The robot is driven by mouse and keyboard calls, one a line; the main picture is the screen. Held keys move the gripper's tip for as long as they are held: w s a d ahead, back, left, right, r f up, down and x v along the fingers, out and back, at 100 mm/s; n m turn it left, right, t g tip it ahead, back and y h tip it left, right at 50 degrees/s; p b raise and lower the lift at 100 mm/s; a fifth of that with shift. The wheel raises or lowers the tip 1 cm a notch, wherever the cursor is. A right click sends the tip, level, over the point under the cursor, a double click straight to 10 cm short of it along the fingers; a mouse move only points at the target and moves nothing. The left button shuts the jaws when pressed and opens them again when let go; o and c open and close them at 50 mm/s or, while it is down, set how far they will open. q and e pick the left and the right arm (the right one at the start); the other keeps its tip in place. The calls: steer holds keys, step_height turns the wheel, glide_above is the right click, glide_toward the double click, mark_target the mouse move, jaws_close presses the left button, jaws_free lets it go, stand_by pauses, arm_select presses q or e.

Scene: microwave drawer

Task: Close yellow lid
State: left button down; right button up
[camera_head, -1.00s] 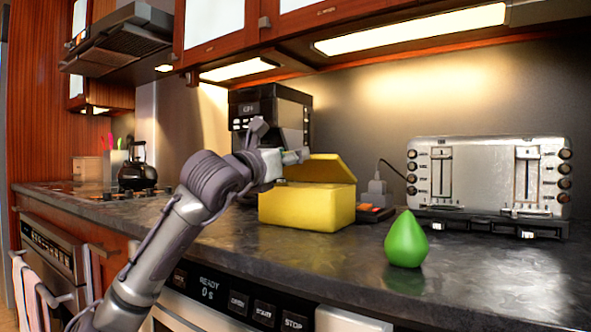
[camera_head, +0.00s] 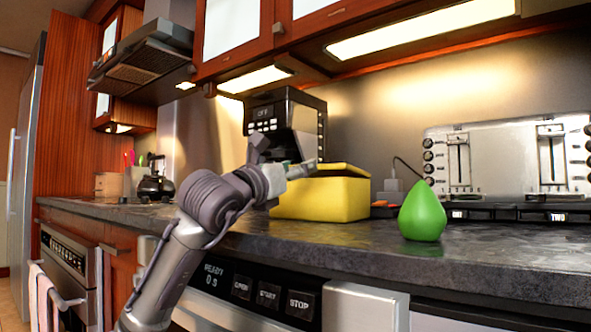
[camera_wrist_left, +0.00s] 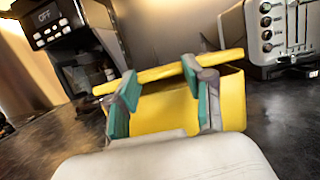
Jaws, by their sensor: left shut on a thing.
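The yellow box (camera_head: 325,200) stands on the dark counter, left of the green pear-shaped object. Its yellow lid (camera_head: 345,169) is lowered close to the rim but a little tilted, with a dark gap beneath it in the left wrist view (camera_wrist_left: 215,58). My left gripper (camera_head: 308,168) is at the lid on the box's left side. In the left wrist view its two fingers (camera_wrist_left: 163,82) lie across the lid, one at each side, shut on it. The exact contact is hard to see. My right gripper is in neither view.
A green pear-shaped object (camera_head: 422,212) stands right of the box near the counter's front. A silver toaster (camera_head: 500,165) is behind it. A black coffee machine (camera_head: 290,120) stands behind my left gripper. The counter front (camera_head: 520,265) is clear.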

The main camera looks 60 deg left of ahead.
arm_select(q)
steer(key=shift+w+f, duration=0.15)
steer(key=shift+f, duration=0.15)
steer(key=shift+c, duration=2.2)
jaws_free()
steer(key=shift+s+d, duration=0.25)
steer(key=shift+s, duration=0.1)
steer(key=v, duration=1.1)
steer(key=shift+s, duration=0.15)
